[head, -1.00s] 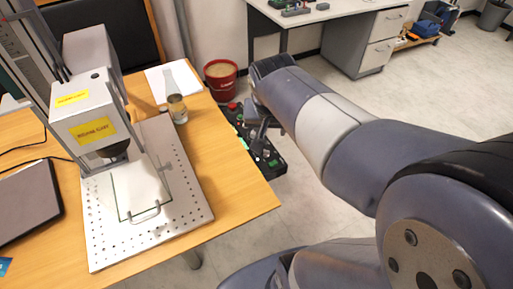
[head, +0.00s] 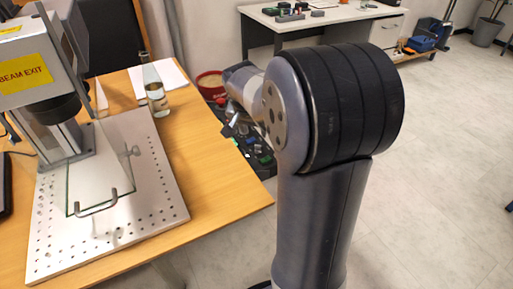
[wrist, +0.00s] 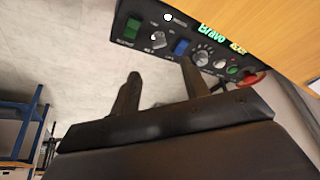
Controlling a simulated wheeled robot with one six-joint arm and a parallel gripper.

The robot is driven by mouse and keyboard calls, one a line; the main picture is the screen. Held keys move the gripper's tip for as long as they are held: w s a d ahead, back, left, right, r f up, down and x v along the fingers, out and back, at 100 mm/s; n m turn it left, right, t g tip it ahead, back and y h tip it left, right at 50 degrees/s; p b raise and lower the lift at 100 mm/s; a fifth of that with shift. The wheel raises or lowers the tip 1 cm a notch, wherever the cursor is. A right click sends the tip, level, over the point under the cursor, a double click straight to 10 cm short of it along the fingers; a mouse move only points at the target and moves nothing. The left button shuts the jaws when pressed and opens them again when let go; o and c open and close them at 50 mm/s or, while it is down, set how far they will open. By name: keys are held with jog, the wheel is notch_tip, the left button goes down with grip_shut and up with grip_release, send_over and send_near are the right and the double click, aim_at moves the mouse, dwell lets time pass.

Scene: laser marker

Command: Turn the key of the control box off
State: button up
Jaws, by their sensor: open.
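The black control box (wrist: 215,48) spans the top of the wrist view, tilted, under the table edge. Its panel has a green rocker switch (wrist: 130,30), a small silver key switch (wrist: 158,39), a blue switch (wrist: 181,46), a dial (wrist: 203,57) and a red button (wrist: 250,79). My gripper (wrist: 160,69) is open and empty, with its two fingers pointing at the panel. The key switch lies beyond the gap between the fingertips. I cannot tell if the fingers touch anything. In the head view the box (head: 258,155) is partly hidden by my arm.
The wooden table (head: 215,185) with the laser marker (head: 40,75), its perforated plate (head: 150,225) and a glass bottle (head: 154,88) is left of my arm. A red bucket (head: 209,80) stands behind the gripper area. The floor at right is open.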

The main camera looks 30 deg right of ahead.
aim_at(258, 145)
jog(key=b+x, duration=0.2)
jog(key=x, duration=0.7)
jog(key=shift+w+d+f, duration=0.1)
jog(key=shift+d+f, duration=0.05)
jog(key=shift+f, duration=0.2)
grip_shut()
